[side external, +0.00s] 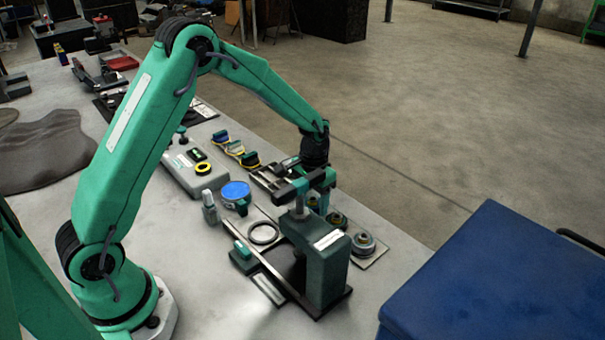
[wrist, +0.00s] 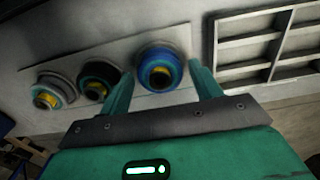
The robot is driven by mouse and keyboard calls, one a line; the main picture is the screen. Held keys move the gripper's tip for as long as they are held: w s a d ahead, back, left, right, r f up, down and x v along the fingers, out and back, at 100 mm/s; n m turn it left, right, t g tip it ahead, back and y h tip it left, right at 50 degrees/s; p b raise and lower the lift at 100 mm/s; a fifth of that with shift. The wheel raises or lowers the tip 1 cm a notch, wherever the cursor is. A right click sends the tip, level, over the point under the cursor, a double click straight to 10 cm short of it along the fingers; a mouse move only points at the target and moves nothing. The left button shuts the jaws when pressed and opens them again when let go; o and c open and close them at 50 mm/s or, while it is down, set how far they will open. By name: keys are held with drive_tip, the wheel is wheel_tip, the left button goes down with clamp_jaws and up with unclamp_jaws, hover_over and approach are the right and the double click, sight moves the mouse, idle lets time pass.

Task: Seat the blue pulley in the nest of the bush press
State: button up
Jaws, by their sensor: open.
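The blue pulley (wrist: 151,57) has a dark and yellow centre. In the wrist view it stands at the right end of a row of pulleys on a pale plate (wrist: 112,50). My gripper (wrist: 162,68) is open, with its fingertips on either side of the blue pulley in that view. I cannot tell whether they touch it. In the side view my gripper (side external: 308,186) is over the far end of this row, behind the press and partly hidden by it. The bush press (side external: 327,268) is a dark green block on a black base. I cannot make out its nest.
A grey pulley (wrist: 53,90) and a dark teal pulley (wrist: 97,80) share the plate. A compartment tray (wrist: 245,40) lies beside it. A black ring (side external: 263,233), a blue-topped round item (side external: 236,191) and a grey box (side external: 196,172) are on the bench.

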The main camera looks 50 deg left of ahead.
drive_tip(key=c, duration=0.8)
drive_tip(key=shift+r, duration=0.1)
drive_tip(key=shift+r, duration=0.1)
drive_tip(key=shift+r, duration=2.15)
drive_tip(key=shift+s+r, duration=0.9)
drive_tip(key=shift+s, duration=1.7)
drive_tip(key=shift+s+r, duration=0.95)
drive_tip(key=shift+s, duration=1.6)
drive_tip(key=shift+s+r, duration=0.9)
drive_tip(key=shift+s, duration=1.7)
